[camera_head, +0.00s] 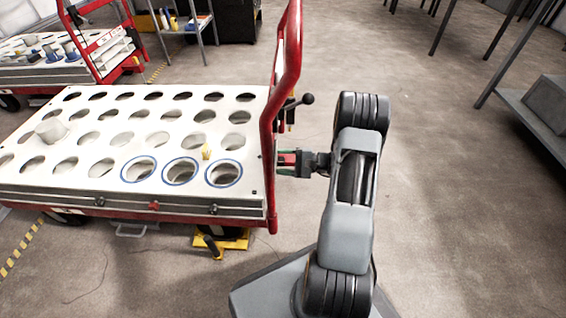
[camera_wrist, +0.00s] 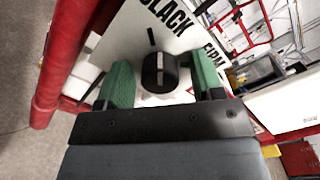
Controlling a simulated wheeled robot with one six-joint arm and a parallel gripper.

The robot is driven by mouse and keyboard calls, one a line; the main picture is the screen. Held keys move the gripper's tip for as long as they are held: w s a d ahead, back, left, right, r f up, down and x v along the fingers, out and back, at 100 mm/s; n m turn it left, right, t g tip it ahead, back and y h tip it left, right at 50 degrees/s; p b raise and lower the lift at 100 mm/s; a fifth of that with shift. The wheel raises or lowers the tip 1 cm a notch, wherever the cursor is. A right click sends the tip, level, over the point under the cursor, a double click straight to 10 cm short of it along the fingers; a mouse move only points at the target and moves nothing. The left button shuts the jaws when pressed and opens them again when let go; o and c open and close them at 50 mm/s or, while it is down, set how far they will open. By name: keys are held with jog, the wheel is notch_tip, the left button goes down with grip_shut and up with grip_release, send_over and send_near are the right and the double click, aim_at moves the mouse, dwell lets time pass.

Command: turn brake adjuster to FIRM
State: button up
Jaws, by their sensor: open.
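The brake adjuster is a black round knob (camera_wrist: 160,73) with a pale line on its face, on a white plate (camera_wrist: 140,25) in the wrist view. Large black lettering, which seems to read SLACK, stands above it, and FIRM shows at the right, partly cut off by a finger. A short black mark is on the plate just above the knob. My gripper (camera_wrist: 163,76) is open, its green fingers on either side of the knob, with visible gaps. In the head view my gripper (camera_head: 288,165) is at the cart's right end, where the knob is hidden.
The cart (camera_head: 60,185) has a white top with several round holes and a red handle frame (camera_head: 291,50) beside my gripper. A black-knobbed lever (camera_head: 307,99) sticks out just above it. A yellow pedal piece (camera_head: 232,240) is below. Open floor lies to the right.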

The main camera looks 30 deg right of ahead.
jog(key=shift+c, duration=0.4)
jog(key=c, duration=0.8)
jog(key=shift+c, duration=0.2)
jog(key=shift+r+m+p, duration=0.15)
jog(key=shift+m+p, duration=0.15)
jog(key=shift+p, duration=0.1)
jog(key=m+p, duration=0.2)
jog(key=p, duration=0.1)
jog(key=shift+r+m, duration=0.1)
jog(key=shift+m, duration=0.3)
jog(key=m+p, duration=0.5)
jog(key=m, duration=0.1)
jog(key=m+p, duration=0.2)
jog(key=m, duration=0.3)
jog(key=shift+m+p, duration=0.4)
jog(key=m+p, duration=0.1)
jog(key=m, duration=0.4)
jog(key=shift+f+p, duration=0.2)
jog(key=shift+p, duration=0.2)
jog(key=shift+m, duration=0.3)
